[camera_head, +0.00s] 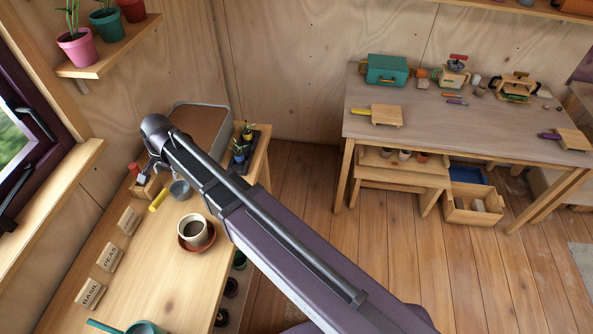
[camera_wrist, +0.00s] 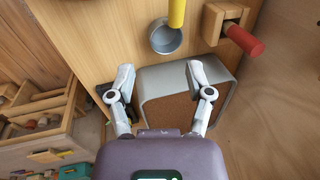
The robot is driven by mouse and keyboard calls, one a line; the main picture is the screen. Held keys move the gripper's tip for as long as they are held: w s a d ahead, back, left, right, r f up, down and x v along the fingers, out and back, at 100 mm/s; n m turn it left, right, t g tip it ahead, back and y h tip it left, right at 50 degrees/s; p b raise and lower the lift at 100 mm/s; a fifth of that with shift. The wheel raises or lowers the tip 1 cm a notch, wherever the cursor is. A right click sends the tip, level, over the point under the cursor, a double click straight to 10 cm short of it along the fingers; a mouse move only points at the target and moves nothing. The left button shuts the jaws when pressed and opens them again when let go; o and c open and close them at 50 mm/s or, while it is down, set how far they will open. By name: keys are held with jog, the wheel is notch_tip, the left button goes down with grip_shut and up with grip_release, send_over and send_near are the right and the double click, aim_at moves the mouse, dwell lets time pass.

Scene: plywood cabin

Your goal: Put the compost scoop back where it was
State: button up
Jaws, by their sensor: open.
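The scoop has a grey round cup (camera_head: 180,190) and a yellow handle (camera_head: 158,200). It lies on the left wooden bench (camera_head: 150,262), beside the grey tray with a brown surface (camera_head: 228,118). In the wrist view the scoop's cup (camera_wrist: 165,40) is at the top middle, beyond my fingertips, with its handle cut off by the frame edge. My gripper (camera_wrist: 159,72) is open, with nothing between its fingers. The grey tray (camera_wrist: 228,92) shows beneath and between the fingers. In the head view my arm hides part of the bench and tray.
A wooden holder with a red-handled tool (camera_wrist: 240,38) stands near the scoop. A cup on a saucer (camera_head: 194,232), seedling pots (camera_head: 240,150) and several name blocks (camera_head: 110,257) share the bench. A second table (camera_head: 450,128) stands across open floor.

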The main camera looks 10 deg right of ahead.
jog(key=s+d+n+h, duration=0.1)
jog(key=s+d, duration=0.4)
jog(key=d, duration=1.5)
jog(key=s+d+n+g+h, duration=0.1)
jog(key=s+d+n, duration=0.3)
jog(key=d, duration=1.6)
jog(key=shift+s+d+f, duration=0.2)
jog(key=shift+s+d, duration=0.05)
jog(key=shift+s, duration=0.15)
notch_tip(320, 180, down, 4)
jog(key=b, duration=0.4)
jog(key=shift+f, duration=0.25)
jog(key=shift+c, duration=0.6)
